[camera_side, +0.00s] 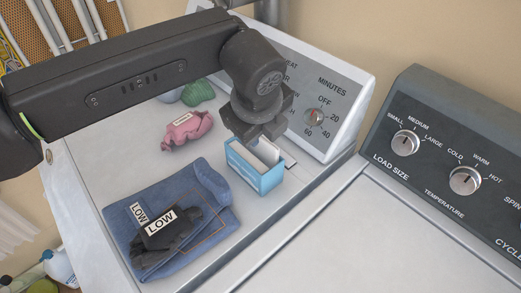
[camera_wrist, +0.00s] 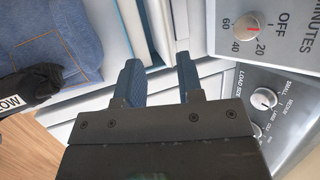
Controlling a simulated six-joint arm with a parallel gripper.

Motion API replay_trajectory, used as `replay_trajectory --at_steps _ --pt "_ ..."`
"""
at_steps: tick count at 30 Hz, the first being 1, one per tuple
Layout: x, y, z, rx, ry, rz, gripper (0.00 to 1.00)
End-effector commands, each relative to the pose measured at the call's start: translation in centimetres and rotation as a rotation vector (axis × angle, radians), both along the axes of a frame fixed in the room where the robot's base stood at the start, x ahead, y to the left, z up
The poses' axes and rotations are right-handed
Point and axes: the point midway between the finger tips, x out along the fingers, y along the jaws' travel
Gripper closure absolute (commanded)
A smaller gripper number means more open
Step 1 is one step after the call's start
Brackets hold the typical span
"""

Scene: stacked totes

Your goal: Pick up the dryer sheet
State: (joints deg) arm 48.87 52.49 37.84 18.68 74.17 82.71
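White dryer sheets (camera_side: 268,152) stand upright in a small open blue box (camera_side: 262,180) on the white machine top. My gripper (camera_side: 256,137) is pointed down right above the box, at its back edge. In the wrist view, its two blue-grey fingers (camera_wrist: 160,82) are apart. White sheet edges (camera_wrist: 130,22) and a blue box wall (camera_wrist: 158,30) show just beyond the fingers. I cannot tell whether a sheet stands between them.
Folded blue jeans (camera_side: 205,183) with dark cloth (camera_side: 172,236) marked LOW lie left of the box. A pink cloth (camera_side: 187,128) and a green one (camera_side: 198,93) lie behind. A dial panel (camera_side: 335,110) rises close behind the box. The second machine's lid (camera_side: 360,235) is bare.

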Motion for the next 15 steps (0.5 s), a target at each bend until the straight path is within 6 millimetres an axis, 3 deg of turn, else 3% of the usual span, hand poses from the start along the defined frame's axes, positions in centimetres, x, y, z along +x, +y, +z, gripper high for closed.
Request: replay_trajectory --at_steps 15 --pt "2.9 0.2 -5.0 -0.001 0.001 0.002 0.66"
